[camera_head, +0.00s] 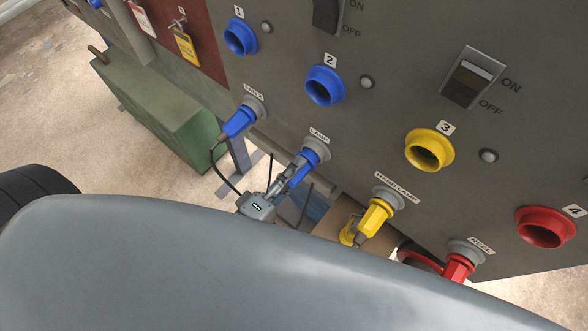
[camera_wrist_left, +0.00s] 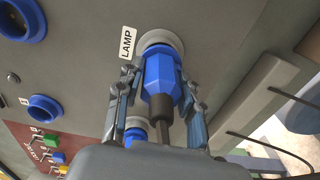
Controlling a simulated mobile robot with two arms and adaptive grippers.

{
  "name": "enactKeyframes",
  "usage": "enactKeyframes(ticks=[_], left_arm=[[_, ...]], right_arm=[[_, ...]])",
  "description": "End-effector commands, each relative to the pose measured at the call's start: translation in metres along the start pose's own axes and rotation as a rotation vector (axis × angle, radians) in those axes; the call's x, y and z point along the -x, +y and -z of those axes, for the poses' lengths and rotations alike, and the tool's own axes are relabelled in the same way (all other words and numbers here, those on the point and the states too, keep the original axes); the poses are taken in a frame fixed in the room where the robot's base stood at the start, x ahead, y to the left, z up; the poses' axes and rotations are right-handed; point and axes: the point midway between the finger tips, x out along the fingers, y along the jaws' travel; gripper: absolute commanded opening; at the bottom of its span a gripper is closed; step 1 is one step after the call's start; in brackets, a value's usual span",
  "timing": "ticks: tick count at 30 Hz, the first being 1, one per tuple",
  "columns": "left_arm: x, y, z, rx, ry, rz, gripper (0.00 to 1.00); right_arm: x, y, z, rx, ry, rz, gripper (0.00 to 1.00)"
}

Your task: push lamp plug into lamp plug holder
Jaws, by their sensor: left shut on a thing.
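The blue lamp plug (camera_head: 300,172) is at the grey lamp plug holder (camera_head: 317,149) under the LAMP label on the panel. In the left wrist view the plug (camera_wrist_left: 159,72) lines up with the round grey holder (camera_wrist_left: 161,41), and its front end meets or enters it. I cannot tell how deep it sits. My left gripper (camera_head: 286,178) is shut on the lamp plug, with one finger on each side of it in the wrist view (camera_wrist_left: 158,85). The plug's dark cable runs back between the fingers. My right gripper is not in view.
Another blue plug (camera_head: 238,122) sits in a holder to the left. A yellow plug (camera_head: 374,217) and a red plug (camera_head: 458,267) sit in holders to the right. Blue, yellow and red sockets and switches line the panel above. A green box (camera_head: 160,110) stands at the left.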

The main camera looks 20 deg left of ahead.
Motion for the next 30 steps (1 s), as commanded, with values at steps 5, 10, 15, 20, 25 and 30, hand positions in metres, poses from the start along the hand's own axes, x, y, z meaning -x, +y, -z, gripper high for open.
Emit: enactKeyframes(ticks=[5, 10, 15, 20, 25, 30], left_arm=[[-0.0003, 0.002, -0.0002, 0.001, -0.001, -0.002, 0.0], [-0.0004, 0.0012, -0.0001, 0.0, 0.0, -0.003, 0.0], [-0.0003, 0.0009, -0.0001, 0.0, 0.0, -0.003, 0.0], [-0.0012, 0.0011, -0.0001, 0.0, 0.0, -0.002, 0.0], [-0.0041, 0.0012, -0.0001, 0.001, 0.0, -0.002, 0.0], [-0.0074, 0.0009, -0.0003, 0.001, 0.0, -0.001, 0.0]], right_arm=[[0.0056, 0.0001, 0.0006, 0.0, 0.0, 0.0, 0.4], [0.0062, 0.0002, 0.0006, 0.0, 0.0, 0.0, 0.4], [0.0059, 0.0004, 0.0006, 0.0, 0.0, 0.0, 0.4], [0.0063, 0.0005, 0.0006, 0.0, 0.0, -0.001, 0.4], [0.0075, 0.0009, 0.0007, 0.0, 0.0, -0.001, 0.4], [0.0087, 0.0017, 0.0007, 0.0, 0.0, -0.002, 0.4]])
